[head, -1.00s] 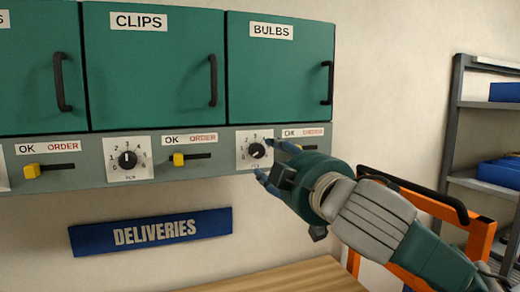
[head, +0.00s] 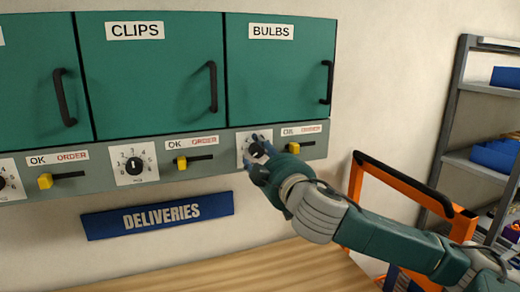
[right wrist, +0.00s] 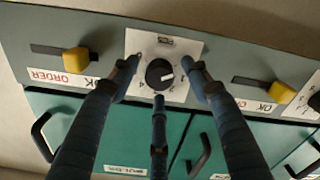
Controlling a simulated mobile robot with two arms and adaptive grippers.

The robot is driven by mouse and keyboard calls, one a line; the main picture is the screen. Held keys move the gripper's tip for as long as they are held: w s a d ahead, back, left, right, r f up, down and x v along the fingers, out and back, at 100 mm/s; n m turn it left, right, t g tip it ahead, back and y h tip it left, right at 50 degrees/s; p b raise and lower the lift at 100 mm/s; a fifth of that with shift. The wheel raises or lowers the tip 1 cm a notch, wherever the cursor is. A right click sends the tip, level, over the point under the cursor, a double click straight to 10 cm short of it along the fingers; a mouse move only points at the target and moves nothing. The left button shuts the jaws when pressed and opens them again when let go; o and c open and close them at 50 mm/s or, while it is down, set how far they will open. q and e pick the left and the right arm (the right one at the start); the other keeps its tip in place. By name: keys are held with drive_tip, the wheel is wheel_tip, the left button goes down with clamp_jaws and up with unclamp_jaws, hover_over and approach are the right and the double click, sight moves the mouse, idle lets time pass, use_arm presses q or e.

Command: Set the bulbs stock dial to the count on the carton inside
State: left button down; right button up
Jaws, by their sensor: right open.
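The bulbs stock dial (head: 257,149) is a black knob on a white numbered plate under the BULBS cabinet. It also shows upside down in the right wrist view (right wrist: 160,73); its white mark points right there, and some numbers are covered. My right gripper (head: 256,160) is open at the dial. In the right wrist view, its three dark fingers (right wrist: 160,80) spread around the knob, not closed on it. I cannot tell whether any fingertip touches. The green BULBS door (head: 279,75) is shut, so the carton inside is hidden. My left gripper is out of view.
A yellow slider (head: 293,147) sits right of the bulbs dial, and another (head: 181,162) left of it. The CLIPS dial (head: 134,165) is farther left. A blue DELIVERIES sign (head: 158,215) hangs below, above a wooden top (head: 235,271). An orange-framed cart (head: 398,189) stands right.

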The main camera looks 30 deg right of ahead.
drive_tip(key=shift+s, duration=0.1)
drive_tip(key=shift+c, duration=0.5)
drive_tip(key=c, duration=1)
drive_tip(key=shift+c, duration=0.2)
